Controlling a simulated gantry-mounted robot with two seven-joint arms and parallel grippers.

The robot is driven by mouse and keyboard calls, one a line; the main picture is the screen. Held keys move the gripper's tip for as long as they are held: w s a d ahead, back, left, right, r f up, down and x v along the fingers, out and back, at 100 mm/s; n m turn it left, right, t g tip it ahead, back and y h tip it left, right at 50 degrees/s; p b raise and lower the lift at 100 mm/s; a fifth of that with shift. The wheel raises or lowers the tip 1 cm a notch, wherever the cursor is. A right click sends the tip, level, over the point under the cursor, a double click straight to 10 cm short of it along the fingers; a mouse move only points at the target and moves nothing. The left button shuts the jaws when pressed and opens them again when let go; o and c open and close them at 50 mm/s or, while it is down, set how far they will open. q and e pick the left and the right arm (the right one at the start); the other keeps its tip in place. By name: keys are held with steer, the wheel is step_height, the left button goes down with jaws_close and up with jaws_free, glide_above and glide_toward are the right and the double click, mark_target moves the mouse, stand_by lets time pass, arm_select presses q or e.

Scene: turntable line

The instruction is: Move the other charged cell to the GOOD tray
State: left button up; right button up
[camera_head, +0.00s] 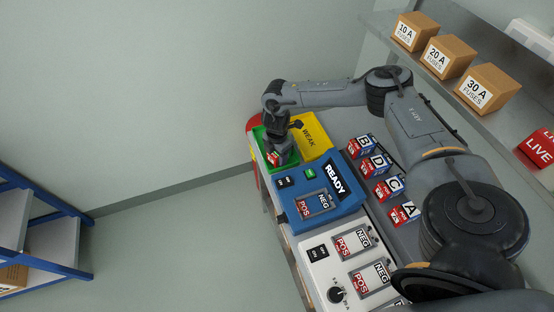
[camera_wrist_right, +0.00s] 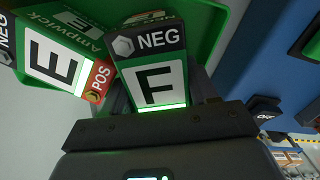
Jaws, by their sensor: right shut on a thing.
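In the wrist view, my right gripper (camera_head: 281,150) is shut on cell F (camera_wrist_right: 160,82), which has a dark NEG end, a white label and a lit green strip. Cell E (camera_wrist_right: 58,62), with a red POS end, lies tilted beside cell F over the green tray (camera_wrist_right: 222,18). In the head view, the gripper is low at the green tray (camera_head: 258,134), with a small red and white cell end (camera_head: 273,158) showing below it. Whether cell F touches the tray floor is hidden. My left gripper is not in view.
The yellow WEAK tray (camera_head: 318,128) adjoins the green tray. The blue READY tester (camera_head: 345,208) and white charger (camera_head: 318,283) stand nearer. Several lettered cells, including D (camera_head: 374,164), sit right of the tester. Fuse boxes (camera_head: 446,57) stand on a shelf.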

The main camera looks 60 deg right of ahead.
steer(key=shift+f, duration=0.25)
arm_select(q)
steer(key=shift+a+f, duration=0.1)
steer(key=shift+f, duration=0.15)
arm_select(e)
steer(key=shift+r, duration=0.1)
steer(key=o, duration=1.2)
steer(key=shift+o, duration=0.2)
